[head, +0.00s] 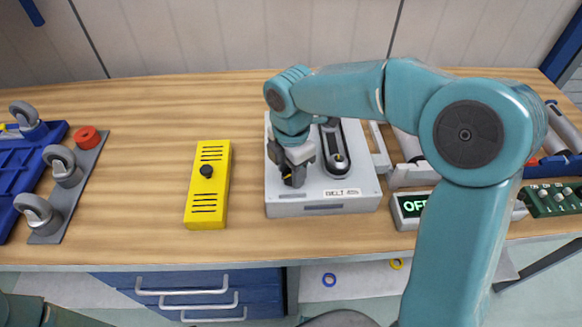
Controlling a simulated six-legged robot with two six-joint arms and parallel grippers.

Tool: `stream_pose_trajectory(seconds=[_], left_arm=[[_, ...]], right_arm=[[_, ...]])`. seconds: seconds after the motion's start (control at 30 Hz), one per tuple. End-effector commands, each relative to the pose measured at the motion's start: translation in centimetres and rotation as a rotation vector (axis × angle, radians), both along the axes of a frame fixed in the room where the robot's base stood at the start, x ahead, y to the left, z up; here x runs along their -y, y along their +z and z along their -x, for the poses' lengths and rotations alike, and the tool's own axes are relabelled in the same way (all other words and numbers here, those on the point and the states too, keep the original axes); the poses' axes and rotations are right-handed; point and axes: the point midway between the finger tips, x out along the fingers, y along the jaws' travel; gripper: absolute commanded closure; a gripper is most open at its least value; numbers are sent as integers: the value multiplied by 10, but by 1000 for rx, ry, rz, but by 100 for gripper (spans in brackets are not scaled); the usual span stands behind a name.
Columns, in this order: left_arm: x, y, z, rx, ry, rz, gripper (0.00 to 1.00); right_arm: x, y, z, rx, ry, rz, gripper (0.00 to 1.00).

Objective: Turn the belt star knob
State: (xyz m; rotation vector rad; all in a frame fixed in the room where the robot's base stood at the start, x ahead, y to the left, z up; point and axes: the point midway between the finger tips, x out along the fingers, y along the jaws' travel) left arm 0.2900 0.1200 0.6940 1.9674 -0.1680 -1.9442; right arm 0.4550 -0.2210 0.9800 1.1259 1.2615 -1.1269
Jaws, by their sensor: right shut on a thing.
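A light grey belt unit (330,197) stands on the wooden bench in the middle. On its right side a black belt loop (340,145) runs around pulleys, above a small label that begins with "BELT". My right gripper (291,177) points down over the left side of the unit, shut on the star knob. The fingers and wrist cover the knob, so its shape and angle cannot be made out. My left gripper is out of view.
A yellow box (208,187) with slots and a black knob stands left of the unit. A display (412,206) stands to the right, partly behind my right arm. Grey casters (62,165) and a blue tote (30,160) are at far left. Bare bench lies between casters and yellow box.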

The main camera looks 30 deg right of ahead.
Motion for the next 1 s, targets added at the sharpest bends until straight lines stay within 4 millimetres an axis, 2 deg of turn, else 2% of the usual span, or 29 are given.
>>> stream_pose_trajectory(seconds=[0.4, 0.97, 1.0], left_arm=[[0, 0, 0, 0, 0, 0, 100], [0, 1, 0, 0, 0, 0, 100], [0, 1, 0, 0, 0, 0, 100]], right_arm=[[1, 1, -1, 5, -188, 2, 85], [1, 2, -1, 5, -214, 2, 85], [1, 2, -1, 6, -214, 2, 45]])
